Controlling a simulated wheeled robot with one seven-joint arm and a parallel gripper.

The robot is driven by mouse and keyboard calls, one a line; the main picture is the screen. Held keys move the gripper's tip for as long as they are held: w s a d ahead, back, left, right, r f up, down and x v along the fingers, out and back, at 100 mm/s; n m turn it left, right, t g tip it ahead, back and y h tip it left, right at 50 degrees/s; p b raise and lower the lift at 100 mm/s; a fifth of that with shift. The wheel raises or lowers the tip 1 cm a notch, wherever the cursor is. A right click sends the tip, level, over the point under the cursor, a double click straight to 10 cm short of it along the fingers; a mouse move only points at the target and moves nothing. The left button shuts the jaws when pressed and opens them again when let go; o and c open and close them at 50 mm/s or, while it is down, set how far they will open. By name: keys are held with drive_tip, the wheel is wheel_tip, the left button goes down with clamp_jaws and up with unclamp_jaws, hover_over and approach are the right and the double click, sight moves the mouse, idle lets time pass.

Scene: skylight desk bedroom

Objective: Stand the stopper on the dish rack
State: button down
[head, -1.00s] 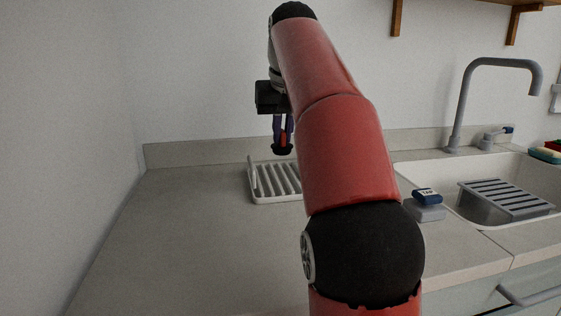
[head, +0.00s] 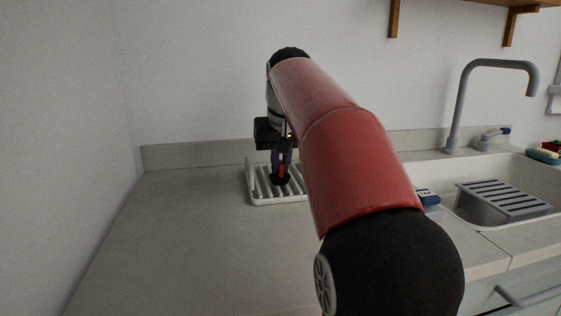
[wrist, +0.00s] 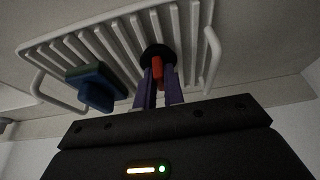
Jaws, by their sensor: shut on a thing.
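The stopper, a black disc with a red grip, shows in the head view (head: 281,181) and in the wrist view (wrist: 157,54). My gripper (head: 281,168) is shut on its red part, with purple fingers either side, also in the wrist view (wrist: 160,88). The stopper is upright, disc down, over the slats of the white dish rack (head: 262,202). The rack's slats fill the wrist view's top (wrist: 196,28). The disc is at or just above the slats; I cannot tell if it touches. My arm hides the rack's right part in the head view.
A blue and green block (wrist: 97,88) sits on the rack beside the stopper in the wrist view. The sink (head: 460,172) and grey tap (head: 461,105) are at right. The left counter (head: 180,220) is clear.

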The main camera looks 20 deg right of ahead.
drive_tip(key=c, duration=1.5)
unclamp_jaws()
drive_tip(key=d+v, duration=0.1)
drive_tip(key=v, duration=1.1)
drive_tip(key=shift+a+r, duration=0.15)
drive_tip(key=shift+a, duration=0.3)
